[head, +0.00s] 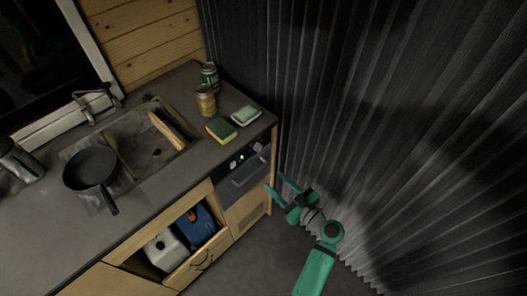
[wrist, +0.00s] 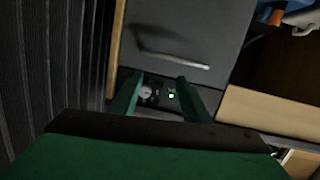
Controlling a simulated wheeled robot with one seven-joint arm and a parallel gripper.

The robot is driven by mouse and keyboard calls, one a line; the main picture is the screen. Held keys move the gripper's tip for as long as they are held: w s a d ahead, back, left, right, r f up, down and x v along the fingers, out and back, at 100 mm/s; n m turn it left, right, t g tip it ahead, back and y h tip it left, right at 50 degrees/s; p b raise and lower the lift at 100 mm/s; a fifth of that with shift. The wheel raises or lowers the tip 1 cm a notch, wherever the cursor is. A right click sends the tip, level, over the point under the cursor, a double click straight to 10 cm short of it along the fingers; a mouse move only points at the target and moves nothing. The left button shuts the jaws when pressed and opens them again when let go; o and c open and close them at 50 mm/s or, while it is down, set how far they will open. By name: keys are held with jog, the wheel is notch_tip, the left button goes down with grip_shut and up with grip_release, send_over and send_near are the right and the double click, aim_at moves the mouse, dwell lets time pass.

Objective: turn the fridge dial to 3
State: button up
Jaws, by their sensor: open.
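The fridge (head: 240,190) is set under the right end of the counter, with a dark control strip along its top. The fridge dial (head: 258,147) is a small pale knob at the right of this strip. In the wrist view, which looks turned over, the dial (wrist: 146,92) shows between my fingers, nearer the left one. Its number setting is too small to read. My green gripper (head: 274,182) is open and empty, in front of the fridge's right side and below the dial; it also frames the strip in the wrist view (wrist: 160,78).
A green light (head: 241,157) shows on the strip. The fridge handle (head: 249,179) sits below it. A pleated dark curtain (head: 380,130) hangs close on the right. Cans (head: 206,100), a sponge (head: 221,129) and a soap dish (head: 245,115) stand on the counter above.

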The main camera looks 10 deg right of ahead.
aim_at(260, 149)
notch_tip(260, 149, up, 6)
jog(key=w+d+n+y, duration=0.2)
jog(key=d+n, duration=0.1)
jog(key=shift+t, duration=0.3)
jog(key=x, duration=1.1)
jog(key=shift+s+a+r, duration=0.1)
jog(key=shift+r, duration=0.1)
jog(key=c, duration=1)
